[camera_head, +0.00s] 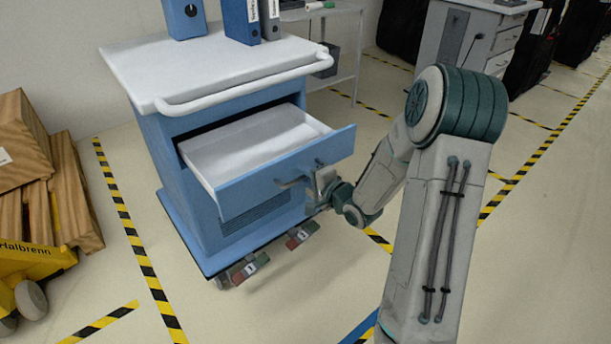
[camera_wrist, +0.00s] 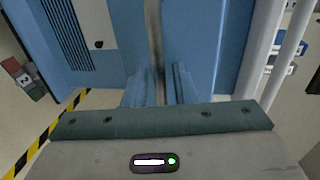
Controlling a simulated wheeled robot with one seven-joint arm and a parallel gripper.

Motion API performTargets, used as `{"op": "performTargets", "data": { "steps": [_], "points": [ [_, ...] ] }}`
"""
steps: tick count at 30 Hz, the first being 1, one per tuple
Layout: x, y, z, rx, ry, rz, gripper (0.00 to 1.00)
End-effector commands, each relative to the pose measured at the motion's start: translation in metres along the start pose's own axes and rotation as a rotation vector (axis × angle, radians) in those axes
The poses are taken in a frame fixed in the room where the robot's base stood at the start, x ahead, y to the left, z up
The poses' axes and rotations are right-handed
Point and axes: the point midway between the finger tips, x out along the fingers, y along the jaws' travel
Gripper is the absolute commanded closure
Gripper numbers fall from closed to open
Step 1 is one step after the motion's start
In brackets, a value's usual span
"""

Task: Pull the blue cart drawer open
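The blue cart (camera_head: 180,175) has a white top, and its blue-fronted drawer (camera_head: 290,170) stands well out, showing an empty white inside. The drawer's handle (camera_head: 290,184) is a grey bar on the front. My gripper (camera_head: 318,186) is at the right part of this handle, in front of the drawer. In the wrist view the handle bar (camera_wrist: 154,40) runs between the two fingers of my gripper (camera_wrist: 160,85), which close around it. The exact finger contact is partly hidden by the gripper body.
Blue binders (camera_head: 241,20) stand on the cart top, and a white push rail (camera_head: 240,82) runs along its edge. Wooden crates (camera_head: 40,170) and a yellow pallet truck (camera_head: 35,265) are at the left. A grey cabinet (camera_head: 470,40) stands behind.

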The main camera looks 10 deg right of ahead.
Motion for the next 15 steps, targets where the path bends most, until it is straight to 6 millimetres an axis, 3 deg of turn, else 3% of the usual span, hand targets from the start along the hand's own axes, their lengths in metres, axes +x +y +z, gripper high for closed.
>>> {"op": "performTargets", "data": {
  "steps": [8,15],
  "points": [
    [-0.005,0.000,-0.001,0.000,0.001,0.001,0.76],
    [-0.047,-0.002,-0.002,0.002,0.006,0.001,0.76]
  ]
}}
